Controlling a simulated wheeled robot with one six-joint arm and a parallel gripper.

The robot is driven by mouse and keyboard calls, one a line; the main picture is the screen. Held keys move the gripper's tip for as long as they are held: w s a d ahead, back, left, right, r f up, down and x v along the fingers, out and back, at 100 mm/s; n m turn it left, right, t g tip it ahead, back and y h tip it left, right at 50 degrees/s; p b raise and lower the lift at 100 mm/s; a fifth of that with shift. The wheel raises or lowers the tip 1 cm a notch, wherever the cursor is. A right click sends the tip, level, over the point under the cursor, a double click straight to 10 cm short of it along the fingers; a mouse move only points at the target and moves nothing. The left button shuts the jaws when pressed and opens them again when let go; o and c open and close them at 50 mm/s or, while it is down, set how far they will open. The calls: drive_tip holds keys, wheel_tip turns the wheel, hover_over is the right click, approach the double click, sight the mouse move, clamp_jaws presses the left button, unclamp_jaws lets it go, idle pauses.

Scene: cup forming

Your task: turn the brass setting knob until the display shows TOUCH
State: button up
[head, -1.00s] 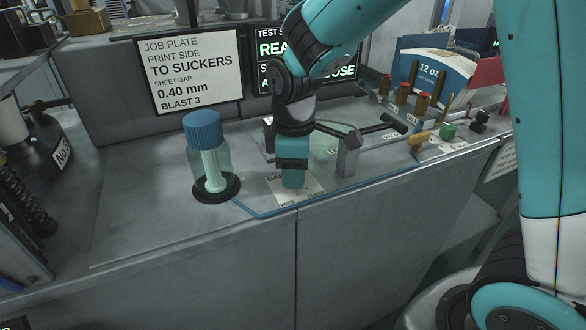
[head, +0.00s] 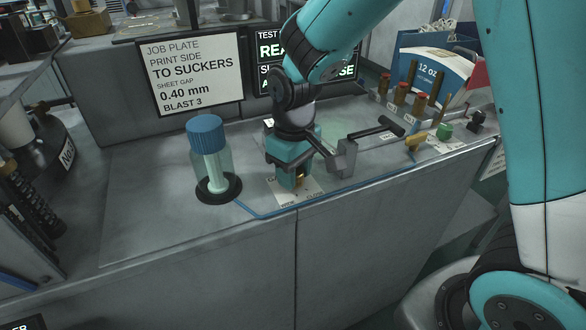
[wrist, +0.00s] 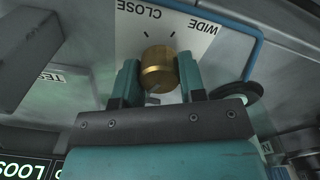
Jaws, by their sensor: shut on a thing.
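The brass knob (wrist: 158,68) stands on a white plate marked CLOSE and WIDE. My gripper (wrist: 158,72) points down at it, with one teal finger on either side, shut on the knob. In the head view only a sliver of brass (head: 300,182) shows beside my gripper (head: 296,184). The display (head: 268,50) behind is partly hidden by my arm; its lower line ends in "SE". No TOUCH is visible.
A blue-capped bottle (head: 206,150) stands in a black ring left of my gripper. A bracket with a black-handled lever (head: 376,128) is close on the right. A blue tube (head: 262,217) runs along the front edge. Red-capped pegs (head: 400,92) stand farther right.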

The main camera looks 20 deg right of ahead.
idle(0.3)
drive_tip(key=o, duration=0.9)
wheel_tip(320, 180, up, 18)
drive_tip(key=shift+f, duration=0.25)
